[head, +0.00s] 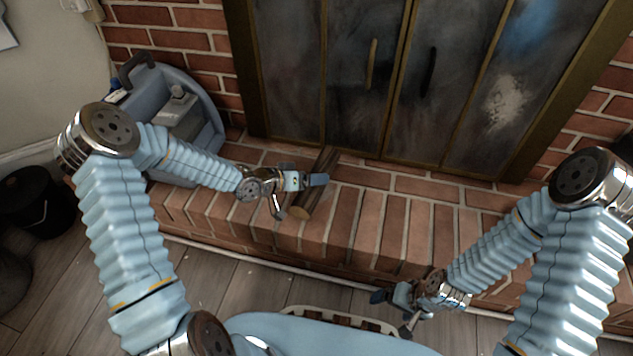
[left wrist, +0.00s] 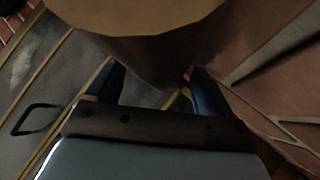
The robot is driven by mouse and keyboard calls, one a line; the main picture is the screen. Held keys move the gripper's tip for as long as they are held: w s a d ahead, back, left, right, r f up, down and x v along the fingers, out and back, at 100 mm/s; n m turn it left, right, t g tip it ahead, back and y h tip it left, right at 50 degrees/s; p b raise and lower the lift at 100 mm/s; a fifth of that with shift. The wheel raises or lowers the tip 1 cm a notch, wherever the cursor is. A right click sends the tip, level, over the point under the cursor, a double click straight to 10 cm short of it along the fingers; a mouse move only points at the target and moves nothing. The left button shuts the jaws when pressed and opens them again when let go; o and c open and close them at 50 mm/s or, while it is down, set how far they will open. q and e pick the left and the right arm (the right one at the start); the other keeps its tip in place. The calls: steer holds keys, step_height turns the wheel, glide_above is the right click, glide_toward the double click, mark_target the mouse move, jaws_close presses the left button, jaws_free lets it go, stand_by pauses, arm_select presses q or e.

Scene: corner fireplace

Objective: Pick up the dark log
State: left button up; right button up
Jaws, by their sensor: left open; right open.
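The dark log (head: 307,203) lies on the brick hearth in front of the fireplace doors, its paler cut end toward me. My left gripper (head: 317,181) is at the log, with a blue finger crossing over it in the head view. In the left wrist view the log (left wrist: 155,58) fills the upper middle, its tan cut end close to the camera and its dark body reaching down between the two spread fingers. The fingers are open; whether they touch the log I cannot tell. My right gripper (head: 391,312) is open and empty, low in front of the hearth.
A grey-blue plastic container (head: 208,118) with a dark handle stands on the hearth at the left. The fireplace doors (head: 380,75) rise close behind the log. A black bucket (head: 38,205) stands on the floor at far left. The brick hearth (head: 400,215) right of the log is clear.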

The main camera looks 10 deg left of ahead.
arm_select(q)
steer(key=c, duration=1.2)
